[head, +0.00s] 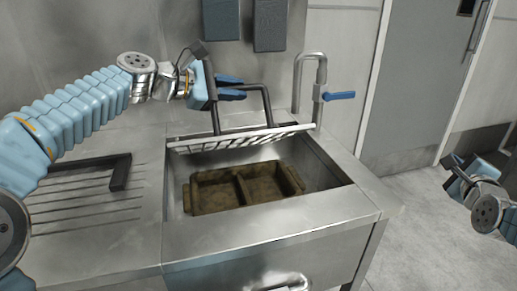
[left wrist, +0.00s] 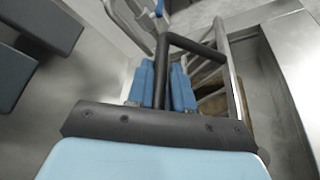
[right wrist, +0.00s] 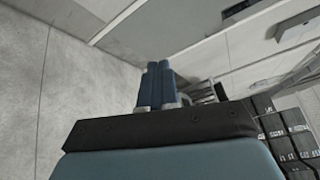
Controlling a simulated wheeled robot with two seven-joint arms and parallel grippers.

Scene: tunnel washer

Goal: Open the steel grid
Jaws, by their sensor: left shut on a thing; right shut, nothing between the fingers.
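The steel grid (head: 240,139) is tilted up at the back of the sink, with its front edge raised above the basin. Its dark handle (head: 268,103) stands up from it. My right gripper (head: 452,168) is away at the right, over the floor. In the right wrist view its blue fingers (right wrist: 157,80) are together and empty.
A brown two-part tray (head: 240,187) sits in the sink basin. A tap (head: 315,85) with a blue lever stands at the back right of the sink. A second dark handle (head: 120,172) lies on the ribbed left drainboard. The floor at the right is free.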

